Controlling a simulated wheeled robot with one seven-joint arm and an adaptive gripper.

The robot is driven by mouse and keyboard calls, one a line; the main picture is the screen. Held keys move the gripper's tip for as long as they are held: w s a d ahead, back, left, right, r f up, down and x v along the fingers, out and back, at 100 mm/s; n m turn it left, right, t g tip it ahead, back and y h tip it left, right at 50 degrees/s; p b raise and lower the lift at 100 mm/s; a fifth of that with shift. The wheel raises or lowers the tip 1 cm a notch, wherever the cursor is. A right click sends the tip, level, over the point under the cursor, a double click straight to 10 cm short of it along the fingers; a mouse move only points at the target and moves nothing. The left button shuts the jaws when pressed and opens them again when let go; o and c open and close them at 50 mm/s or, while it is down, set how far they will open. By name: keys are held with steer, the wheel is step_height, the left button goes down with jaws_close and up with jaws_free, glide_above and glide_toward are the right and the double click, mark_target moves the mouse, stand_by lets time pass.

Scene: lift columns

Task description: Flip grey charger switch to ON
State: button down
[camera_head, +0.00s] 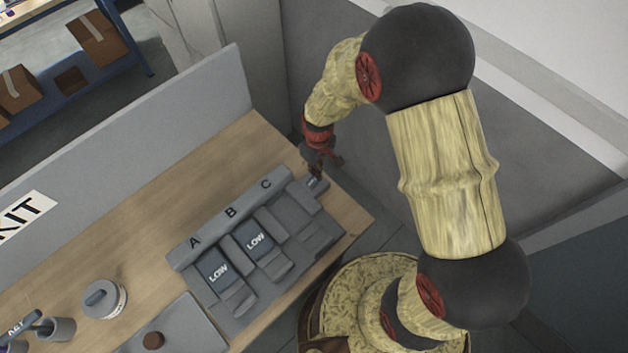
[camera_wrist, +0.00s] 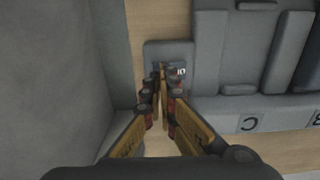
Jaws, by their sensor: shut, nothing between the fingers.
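The grey charger (camera_head: 210,226) lies on the wooden bench, with bays marked A, B and C. A small grey switch box (camera_head: 317,186) sits at its right end, beside bay C. In the wrist view the switch box (camera_wrist: 154,50) has a dark face with small white marks, partly hidden by the fingers. Which way the switch is set cannot be seen. My gripper (camera_head: 325,164) is over this box, its fingers shut and empty. In the wrist view the fingertips (camera_wrist: 166,74) overlap the switch face; whether they touch it is unclear.
Packs marked LOW (camera_head: 217,271) sit in bays A and B; bay C looks empty. A grey panel (camera_head: 120,155) runs along the bench's back. A round grey-lidded container (camera_head: 104,298) and small cups (camera_head: 56,328) stand at the left. A grey wall rises close behind my gripper.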

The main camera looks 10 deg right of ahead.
steer(key=shift+f+b, duration=0.45)
steer(key=shift+f, duration=0.35)
stand_by(0.4)
steer(key=shift+r+p, duration=2.4)
steer(key=shift+r, duration=1.2)
